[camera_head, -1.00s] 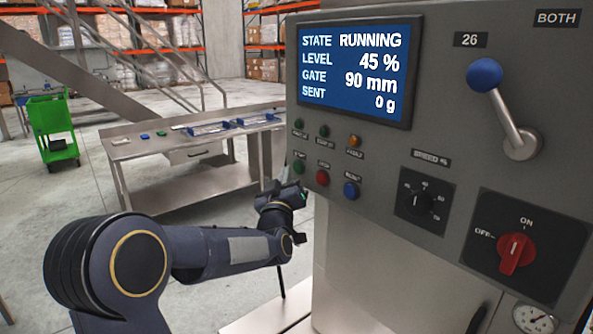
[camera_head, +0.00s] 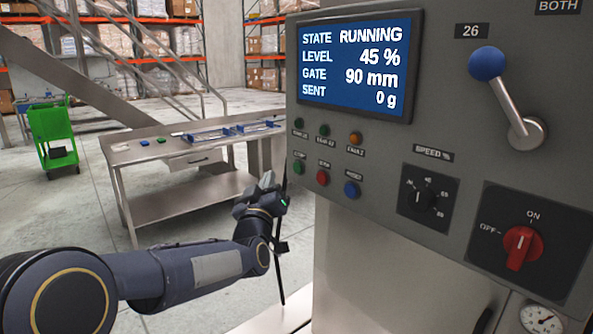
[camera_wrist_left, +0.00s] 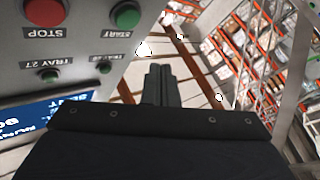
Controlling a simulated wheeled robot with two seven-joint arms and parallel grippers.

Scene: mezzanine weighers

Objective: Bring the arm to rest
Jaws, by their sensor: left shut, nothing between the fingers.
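My left arm comes in from the lower left in the head view. My left gripper (camera_head: 279,190) is left of the control panel (camera_head: 445,150), apart from its buttons, with nothing held. In the left wrist view its two fingers (camera_wrist_left: 161,84) are together. The red stop button (camera_wrist_left: 44,12) and green start button (camera_wrist_left: 125,14) show at the upper left there. The panel screen (camera_head: 354,67) reads RUNNING, level 45 %, gate 90 mm, sent 0 g. My right gripper is in neither view.
The panel carries a blue-knobbed lever (camera_head: 487,63), a speed dial (camera_head: 425,198) and a red switch (camera_head: 521,246) pointing to ON. A steel table (camera_head: 150,152) with small items stands behind my arm. A green cart (camera_head: 52,125) is at the far left. Open floor lies between.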

